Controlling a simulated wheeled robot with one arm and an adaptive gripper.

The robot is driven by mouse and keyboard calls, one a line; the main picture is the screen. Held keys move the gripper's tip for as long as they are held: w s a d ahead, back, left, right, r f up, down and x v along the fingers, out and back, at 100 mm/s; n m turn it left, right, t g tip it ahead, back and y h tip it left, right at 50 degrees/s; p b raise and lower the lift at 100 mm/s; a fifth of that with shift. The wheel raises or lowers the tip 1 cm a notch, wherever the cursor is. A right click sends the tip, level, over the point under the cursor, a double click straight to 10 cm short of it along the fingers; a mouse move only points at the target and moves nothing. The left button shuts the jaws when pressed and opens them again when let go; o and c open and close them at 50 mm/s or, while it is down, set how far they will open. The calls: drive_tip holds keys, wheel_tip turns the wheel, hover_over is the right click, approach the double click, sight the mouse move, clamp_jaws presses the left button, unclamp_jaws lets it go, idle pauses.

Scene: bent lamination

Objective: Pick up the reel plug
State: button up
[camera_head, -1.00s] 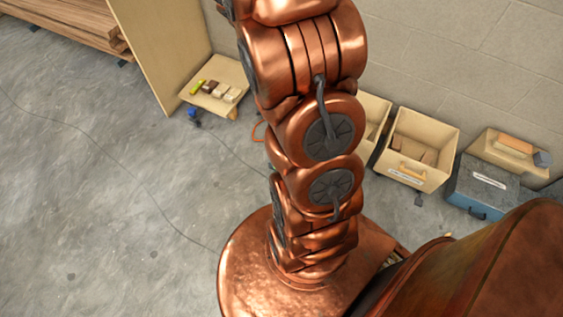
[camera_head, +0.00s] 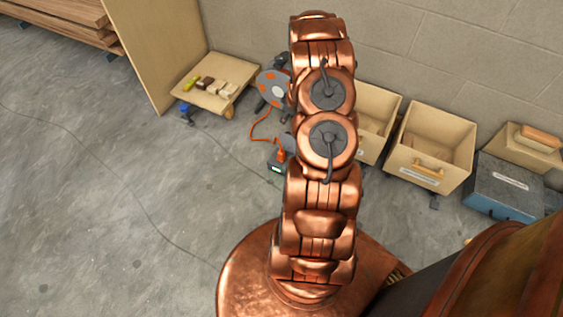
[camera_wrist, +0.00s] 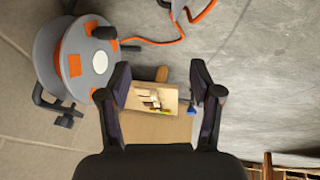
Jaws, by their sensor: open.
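The cable reel (camera_head: 271,90) is a grey drum with orange patches, standing on the floor left of my arm. Its orange cable (camera_head: 254,127) curls down to an orange end, seemingly the reel plug (camera_head: 282,155), at a small dark box with a green display (camera_head: 277,167). In the wrist view the reel (camera_wrist: 78,48) is at upper left and the cable (camera_wrist: 150,42) runs to the top edge, where I cannot make out the plug clearly. My gripper (camera_wrist: 160,76) is open, with nothing between its fingers. In the head view my arm hides it.
A low wooden platform (camera_head: 213,99) with small blocks stands left of the reel. Wooden bins (camera_head: 430,140) and a blue-grey box (camera_head: 500,187) line the wall at right. A thin dark cable crosses the open floor (camera_head: 100,230) at left.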

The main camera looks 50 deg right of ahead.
sight(281, 151)
drive_tip(key=shift+s+a+f+n+y+b, duration=0.1)
drive_tip(key=shift+s+a+f+y+b, duration=0.6)
drive_tip(key=shift+f, duration=2.6)
drive_tip(key=shift+w+a+f+n+y+b, duration=0.2)
drive_tip(key=shift+a+f+b, duration=1)
drive_tip(key=shift+f, duration=2.1)
drive_tip(key=shift+s+a+f+y+b, duration=0.2)
drive_tip(key=shift+a+f+y+b, duration=0.75)
drive_tip(key=shift+f, duration=2.35)
drive_tip(key=shift+d+h, duration=0.2)
drive_tip(key=shift+h, duration=0.25)
drive_tip(key=shift+c, duration=0.2)
drive_tip(key=c, duration=1.1)
drive_tip(key=shift+r, duration=0.15)
